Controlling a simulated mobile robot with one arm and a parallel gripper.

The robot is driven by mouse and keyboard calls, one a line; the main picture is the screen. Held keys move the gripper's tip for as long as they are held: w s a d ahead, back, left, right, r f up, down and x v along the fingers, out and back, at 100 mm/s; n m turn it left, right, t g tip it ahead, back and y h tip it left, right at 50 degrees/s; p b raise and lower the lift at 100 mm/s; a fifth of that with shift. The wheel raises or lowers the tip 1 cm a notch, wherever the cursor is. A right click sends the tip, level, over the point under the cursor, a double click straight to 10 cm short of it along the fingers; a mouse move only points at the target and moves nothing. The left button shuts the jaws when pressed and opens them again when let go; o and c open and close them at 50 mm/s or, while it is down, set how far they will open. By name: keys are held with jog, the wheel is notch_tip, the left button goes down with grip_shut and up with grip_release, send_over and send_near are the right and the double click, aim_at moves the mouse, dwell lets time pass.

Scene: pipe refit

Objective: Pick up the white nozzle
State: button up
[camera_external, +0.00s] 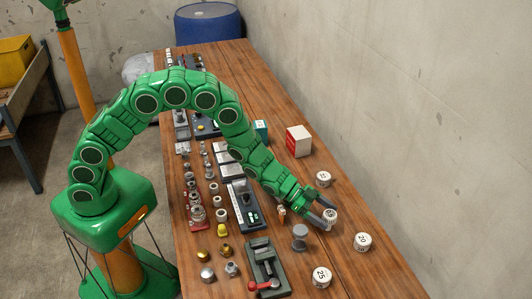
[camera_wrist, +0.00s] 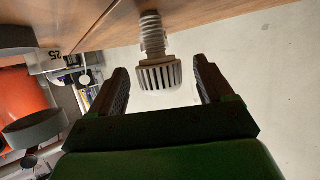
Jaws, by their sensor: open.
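A pale ribbed nozzle with a threaded stem (camera_wrist: 158,74) shows in the wrist view, between and a little beyond my two fingers. It looks white to light grey. In the external view the white piece (camera_external: 330,215) stands on the wooden bench at my fingertips, partly hidden by them. My gripper (camera_external: 318,208) is open and reaches down and to the right toward it. There is a visible gap on each side of the nozzle in the wrist view, and no clear contact.
White numbered cylinders stand around: one marked 20 (camera_external: 363,242), one marked 25 (camera_external: 321,277) and another (camera_external: 323,179). A grey spool-like part (camera_external: 300,237) stands just left of my fingers. A vise (camera_external: 264,266) is nearer the front. The wall borders the right.

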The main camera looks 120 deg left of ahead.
aim_at(335, 215)
jog(key=shift+x, duration=2)
jog(key=c, duration=1)
jog(key=shift+r, duration=0.55)
notch_tip(335, 215, up, 2)
jog(key=shift+r, duration=0.1)
jog(key=s+d+r, duration=0.2)
jog(key=s+r, duration=0.1)
jog(key=s, duration=0.1)
jog(key=s+d+r, duration=0.1)
jog(key=s+r, duration=0.2)
jog(key=s, duration=0.1)
jog(key=s+d+r, duration=0.2)
jog(key=s+r, duration=0.1)
jog(key=s, duration=0.2)
jog(key=shift+d+r, duration=0.3)
jog(key=shift+r, duration=0.05)
